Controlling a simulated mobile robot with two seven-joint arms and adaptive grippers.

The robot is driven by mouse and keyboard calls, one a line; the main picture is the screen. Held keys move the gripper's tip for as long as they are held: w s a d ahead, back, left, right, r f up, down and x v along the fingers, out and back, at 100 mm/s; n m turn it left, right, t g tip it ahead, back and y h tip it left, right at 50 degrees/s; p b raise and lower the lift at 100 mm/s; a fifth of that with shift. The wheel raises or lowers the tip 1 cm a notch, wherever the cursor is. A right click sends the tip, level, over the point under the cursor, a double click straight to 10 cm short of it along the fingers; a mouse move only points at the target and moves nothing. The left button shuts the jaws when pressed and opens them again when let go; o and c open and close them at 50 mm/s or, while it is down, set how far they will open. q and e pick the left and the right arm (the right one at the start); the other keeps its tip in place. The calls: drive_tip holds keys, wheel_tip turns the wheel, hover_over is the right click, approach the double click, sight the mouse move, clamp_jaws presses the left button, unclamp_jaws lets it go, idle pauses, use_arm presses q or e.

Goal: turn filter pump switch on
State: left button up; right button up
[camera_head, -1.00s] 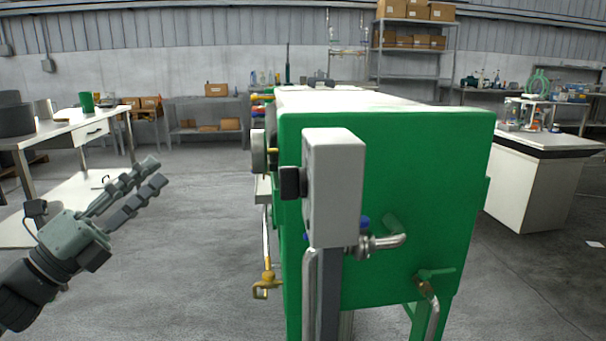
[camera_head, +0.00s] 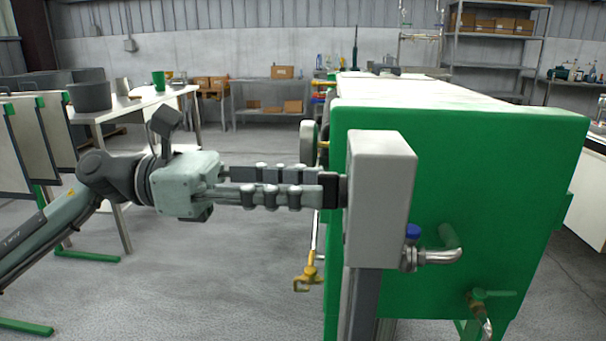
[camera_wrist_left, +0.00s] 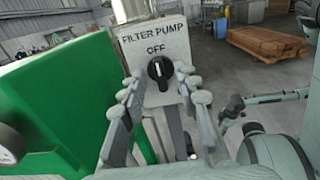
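The filter pump switch is a grey box (camera_head: 382,185) on a post at the near end of the green tank. In the left wrist view its face (camera_wrist_left: 152,45) reads "FILTER PUMP" and "OFF". Its black knob (camera_wrist_left: 160,70) has a white mark that points up toward "OFF". The knob also shows dark in the head view (camera_head: 329,190). My left gripper (camera_head: 312,188) is level with the knob, fingers pointing at it. In the left wrist view the open fingers (camera_wrist_left: 160,88) stand on either side of the knob, with gaps visible. My right gripper is not seen.
The green tank (camera_head: 470,190) fills the right, with a steel pipe (camera_head: 440,257) and a yellow valve (camera_head: 307,280) nearby. A white table (camera_head: 135,105) stands at the back left. Open floor lies left of the tank. A wood stack (camera_wrist_left: 267,42) shows in the left wrist view.

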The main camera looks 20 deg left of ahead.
use_arm(q)
drive_tip(key=shift+w+d, duration=0.1)
drive_tip(key=shift+d, duration=0.2)
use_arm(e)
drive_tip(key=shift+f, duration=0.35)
use_arm(q)
drive_tip(key=shift+c, duration=0.6)
clamp_jaws()
